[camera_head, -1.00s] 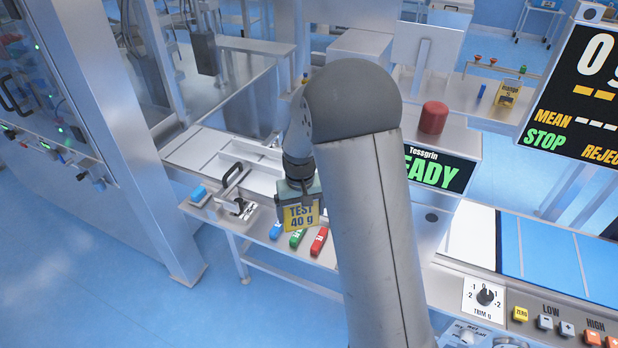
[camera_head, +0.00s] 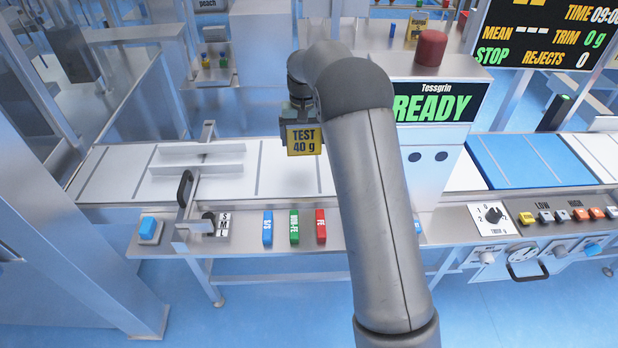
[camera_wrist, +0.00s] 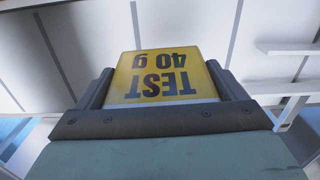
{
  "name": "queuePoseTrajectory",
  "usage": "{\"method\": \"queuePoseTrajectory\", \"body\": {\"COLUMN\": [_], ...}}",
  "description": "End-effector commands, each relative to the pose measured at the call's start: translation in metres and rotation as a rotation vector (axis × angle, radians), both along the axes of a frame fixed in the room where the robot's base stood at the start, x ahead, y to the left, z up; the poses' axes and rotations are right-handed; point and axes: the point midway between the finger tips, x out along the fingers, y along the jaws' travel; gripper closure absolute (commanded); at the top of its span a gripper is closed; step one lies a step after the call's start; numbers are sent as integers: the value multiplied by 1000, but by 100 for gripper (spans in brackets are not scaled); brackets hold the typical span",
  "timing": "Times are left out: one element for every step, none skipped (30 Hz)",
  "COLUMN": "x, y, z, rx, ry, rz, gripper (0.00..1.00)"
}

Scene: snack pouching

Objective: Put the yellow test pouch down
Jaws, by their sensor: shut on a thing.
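The yellow test pouch (camera_head: 303,141) is marked "TEST 40 g". My gripper (camera_head: 302,124) is shut on it and holds it upright, in front of the white conveyor belt (camera_head: 110,177) in the head view. The pouch (camera_wrist: 165,76) also shows in the wrist view, between the two dark fingers of my gripper (camera_wrist: 160,90), with its print upside down. White belt with dark cross lines shows beyond it. The height of the pouch above the belt is hard to tell.
A guide rail (camera_head: 200,172) with a black handle (camera_head: 184,188) stands left. The "READY" display cabinet (camera_head: 433,105) stands right. Bare belt lies between rail and cabinet.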

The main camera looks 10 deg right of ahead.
Motion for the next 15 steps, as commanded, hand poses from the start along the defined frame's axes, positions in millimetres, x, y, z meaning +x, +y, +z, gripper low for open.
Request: {"method": "queuePoseTrajectory", "body": {"x": [12, 16, 22, 24, 27, 28, 29, 30, 30, 29, 29, 30, 29, 29, 29], "y": [0, 0, 0, 0, 0, 0, 0, 0, 0, 0, 0, 0, 0, 0, 0], "z": [-14, -14, -13, -12, -12, -14, -16, -19, -25, -31, -36, -43, -49, -53, -59], "rx": [-1, 0, 0, -1, -1, -1, -1, -1, -1, -2, -2, -1, -1, -1, -1], "ry": [-5, -3, -3, -4, -3, -1, 0, 1, 2, 3, 4, 3, 3, 2, 2], "rz": [-12, -21, -28, -33, -38, -43, -45, -46, -47, -47, -47, -47, -47, -46, -46], "gripper": [32, 32, 32, 32, 32, 32, 32, 32, 32, 32, 32, 32, 32, 32, 32]}}
